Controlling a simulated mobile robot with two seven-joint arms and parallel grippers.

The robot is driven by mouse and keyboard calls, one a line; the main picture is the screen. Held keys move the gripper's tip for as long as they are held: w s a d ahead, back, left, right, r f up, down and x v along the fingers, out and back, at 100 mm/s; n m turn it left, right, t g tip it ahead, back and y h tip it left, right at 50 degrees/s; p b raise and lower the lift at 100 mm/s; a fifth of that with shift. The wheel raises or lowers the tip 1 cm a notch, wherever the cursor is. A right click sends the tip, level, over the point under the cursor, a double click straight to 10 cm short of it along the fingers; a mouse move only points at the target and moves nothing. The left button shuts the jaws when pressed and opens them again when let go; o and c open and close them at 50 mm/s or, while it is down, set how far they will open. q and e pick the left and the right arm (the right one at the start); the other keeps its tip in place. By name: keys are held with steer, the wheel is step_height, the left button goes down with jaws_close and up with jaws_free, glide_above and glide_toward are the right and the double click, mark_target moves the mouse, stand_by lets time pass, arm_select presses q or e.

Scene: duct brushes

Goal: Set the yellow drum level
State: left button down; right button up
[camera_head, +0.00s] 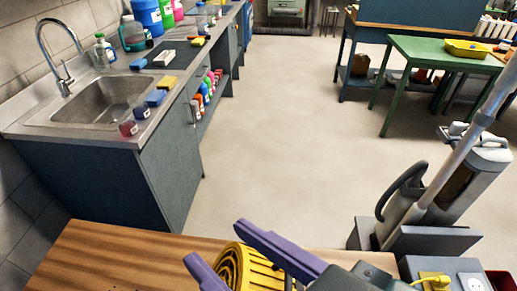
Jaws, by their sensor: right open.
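The yellow drum (246,268), round and ribbed with dark grooves, is at the bottom edge of the view by the wooden table top (130,258). It looks tilted, and its lower part is cut off by the frame. My right gripper (215,242) has two purple fingers, one on each side of the drum in the picture. The fingers are open. I cannot tell whether either finger touches the drum. My left gripper is not in view.
An upright vacuum cleaner (462,178) stands to the right, beside a grey box with a yellow plug (435,281). A sink counter (150,125) with bottles and sponges is at the left. A green table (440,52) stands far right. The floor between is clear.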

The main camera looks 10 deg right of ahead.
step_height(320, 180, down, 7)
steer(key=a+m+t+b, duration=0.1)
steer(key=t+b, duration=0.2)
steer(key=b, duration=0.4)
steer(key=m+t+h+b, duration=0.3)
steer(key=m+h+b, duration=0.7)
steer(key=b, duration=1.2)
glide_toward(289, 279)
steer(key=shift+w+a+f+n+h, duration=0.2)
steer(key=shift+a+f+n+h, duration=0.5)
steer(key=shift+n+h, duration=0.45)
steer(key=shift+w+d, duration=0.1)
steer(key=shift+w, duration=0.1)
steer(key=x, duration=0.9)
steer(key=shift+w+r+p, duration=0.1)
steer(key=shift+w+p, duration=0.1)
steer(key=shift+p, duration=0.15)
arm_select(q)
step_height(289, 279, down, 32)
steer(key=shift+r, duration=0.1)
